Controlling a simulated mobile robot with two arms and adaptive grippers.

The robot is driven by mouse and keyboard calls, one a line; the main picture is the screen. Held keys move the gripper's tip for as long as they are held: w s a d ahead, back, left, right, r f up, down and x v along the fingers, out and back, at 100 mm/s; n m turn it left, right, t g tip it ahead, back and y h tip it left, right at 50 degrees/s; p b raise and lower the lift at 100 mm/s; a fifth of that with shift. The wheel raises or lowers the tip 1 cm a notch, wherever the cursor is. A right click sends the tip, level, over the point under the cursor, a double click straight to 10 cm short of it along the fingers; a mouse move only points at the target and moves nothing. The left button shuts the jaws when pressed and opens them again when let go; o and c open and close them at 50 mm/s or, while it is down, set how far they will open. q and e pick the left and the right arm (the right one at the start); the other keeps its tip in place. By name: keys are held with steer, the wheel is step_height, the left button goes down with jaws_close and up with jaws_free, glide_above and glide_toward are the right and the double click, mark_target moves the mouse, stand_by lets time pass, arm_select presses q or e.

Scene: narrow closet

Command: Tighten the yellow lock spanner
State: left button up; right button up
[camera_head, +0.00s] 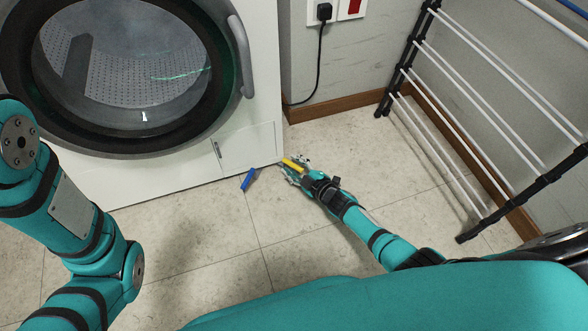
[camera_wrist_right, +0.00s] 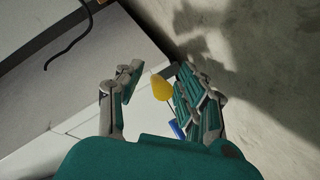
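The yellow lock spanner (camera_head: 292,163) shows in the head view at the washing machine's lower right front corner, just above the floor. My right gripper (camera_head: 297,173) is right at it. In the right wrist view, the yellow piece (camera_wrist_right: 160,87) lies between the spread fingers of my right gripper (camera_wrist_right: 160,73), nearer the right-hand finger. A gap shows on its left, so the gripper looks open. Whether the right-hand finger touches it I cannot tell. My left arm comes in at the left, but its gripper is out of view.
The washing machine (camera_head: 200,184) fills the upper left, with a small flap (camera_head: 246,149) low on its front. A blue piece (camera_head: 248,179) is by its bottom edge and also shows in the wrist view (camera_wrist_right: 177,129). A drying rack (camera_head: 437,160) stands right. Open floor lies in front.

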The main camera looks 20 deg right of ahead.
steer(key=shift+w+a, duration=0.1)
steer(key=shift+w, duration=0.1)
steer(key=shift+c, duration=0.2)
jaws_close()
